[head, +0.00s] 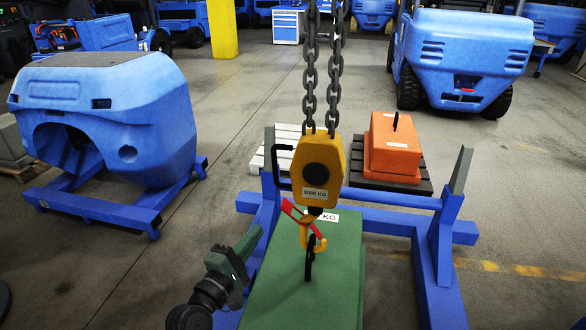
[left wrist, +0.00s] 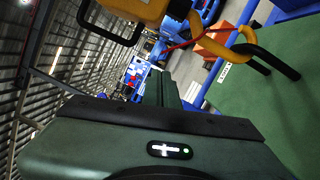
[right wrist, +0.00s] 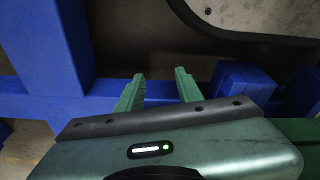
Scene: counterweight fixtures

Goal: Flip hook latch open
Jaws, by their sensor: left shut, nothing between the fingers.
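The yellow hoist block (head: 318,170) hangs on chains over the green counterweight (head: 300,300). Its yellow hook (head: 304,236) shows the red latch (head: 296,213) near its top. The hook meets the upright black lifting eye (head: 309,262); I cannot tell if it passes through. In the left wrist view, the hook (left wrist: 244,45) and thin red latch (left wrist: 205,42) are at upper right. My left gripper (head: 250,240) is shut and empty, left of the hook and apart from it; its fingers also show in the left wrist view (left wrist: 168,88). My right gripper (right wrist: 160,85) is open and empty.
Blue stand posts (head: 445,225) flank the counterweight. An orange weight (head: 392,148) sits on a dark pallet behind. A blue machine body (head: 105,115) stands at left. A black handle (head: 279,165) juts from the block's left side. The floor at right is mostly clear.

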